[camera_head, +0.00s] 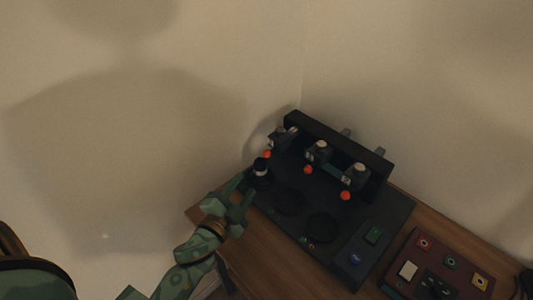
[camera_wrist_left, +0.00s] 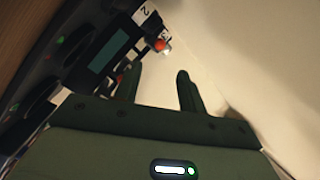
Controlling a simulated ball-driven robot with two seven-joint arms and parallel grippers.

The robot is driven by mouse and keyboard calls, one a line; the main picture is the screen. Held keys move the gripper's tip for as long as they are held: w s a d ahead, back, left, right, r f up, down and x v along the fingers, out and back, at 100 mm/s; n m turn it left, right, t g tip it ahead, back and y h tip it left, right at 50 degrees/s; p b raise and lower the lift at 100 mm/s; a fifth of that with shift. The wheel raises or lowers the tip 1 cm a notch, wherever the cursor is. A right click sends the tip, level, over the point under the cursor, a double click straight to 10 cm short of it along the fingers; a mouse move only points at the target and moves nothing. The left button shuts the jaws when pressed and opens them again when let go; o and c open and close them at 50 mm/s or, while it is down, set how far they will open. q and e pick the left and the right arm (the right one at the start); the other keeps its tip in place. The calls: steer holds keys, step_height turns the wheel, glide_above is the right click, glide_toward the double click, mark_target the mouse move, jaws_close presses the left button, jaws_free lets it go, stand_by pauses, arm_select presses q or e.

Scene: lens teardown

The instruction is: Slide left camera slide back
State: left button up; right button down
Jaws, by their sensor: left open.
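A dark station (camera_head: 300,222) on the wooden table has a black rail (camera_head: 338,142) at its back with several camera slides. The left camera slide (camera_head: 279,139) is a grey block at the rail's left end, with an orange-red knob (camera_head: 267,154) in front of it. My left gripper (camera_head: 242,189) is open and empty at the station's left edge, in front of and left of that knob. In the left wrist view its two fingers (camera_wrist_left: 158,82) stand apart with nothing between them. An orange-red knob (camera_wrist_left: 159,45) shows just beyond them; I cannot tell which slide it belongs to.
A black cylinder with a white band (camera_head: 260,168) stands close to my left fingertips. Two more slides (camera_head: 319,152) (camera_head: 356,176) have knobs too. Dark round recesses (camera_head: 288,201) lie in the deck. A dark red button panel (camera_head: 438,262) stands at right. Walls close off the back.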

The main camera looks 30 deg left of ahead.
mark_target(276, 147)
arm_select(q)
steer(key=w+b, duration=0.1)
steer(key=w, duration=1.3)
steer(key=shift+c, duration=0.3)
jaws_close()
steer(key=shift+w+d+f+b, duration=0.1)
steer(key=shift+w+d+b, duration=0.25)
steer(key=shift+w, duration=0.6)
steer(key=shift+w+d+b, duration=0.2)
steer(key=shift+w+d, duration=0.1)
steer(key=shift+w, duration=0.6)
